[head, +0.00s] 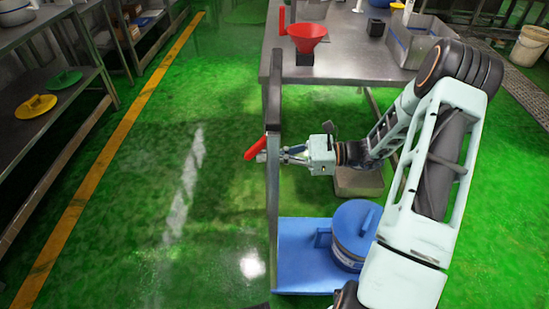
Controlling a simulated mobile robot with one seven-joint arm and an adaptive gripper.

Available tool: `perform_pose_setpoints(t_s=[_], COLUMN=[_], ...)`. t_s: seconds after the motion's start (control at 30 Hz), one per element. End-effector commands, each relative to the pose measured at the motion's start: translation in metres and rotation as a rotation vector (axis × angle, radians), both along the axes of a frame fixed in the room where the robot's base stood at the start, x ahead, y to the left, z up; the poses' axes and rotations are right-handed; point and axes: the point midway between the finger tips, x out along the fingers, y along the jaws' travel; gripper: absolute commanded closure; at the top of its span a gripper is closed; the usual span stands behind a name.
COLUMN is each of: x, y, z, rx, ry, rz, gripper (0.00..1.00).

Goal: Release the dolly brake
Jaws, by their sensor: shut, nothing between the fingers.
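A red lever (256,148) sticks out to the left of a dark upright post (273,205), slanting down to its lower left end. The post rises beside a blue platform (297,272), which looks like the dolly. My gripper (283,154) is shut and empty. It points left, its fingertips close to the post and the right end of the lever. I cannot tell whether they touch either one. A blue drum with a lid (351,235) stands on the platform, partly hidden by my arm.
A steel table (345,62) stands behind, with a red funnel (307,36) and a metal basin on it. Shelves (58,120) with yellow and green lids line the left. The green floor left of the post is clear.

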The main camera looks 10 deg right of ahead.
Motion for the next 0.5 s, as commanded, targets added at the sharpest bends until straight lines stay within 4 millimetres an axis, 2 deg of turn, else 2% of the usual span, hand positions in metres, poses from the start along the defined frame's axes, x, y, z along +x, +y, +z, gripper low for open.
perform_pose_setpoints(t_s=[0.2, 0.5], x=[0.002, 0.003], y=[0.01, 0.016], z=[0.003, 0.006], rx=[0.121, 0.191], ry=[-0.023, -0.039], rz=[0.001, 0.0], gripper=[1.0, 1.0])
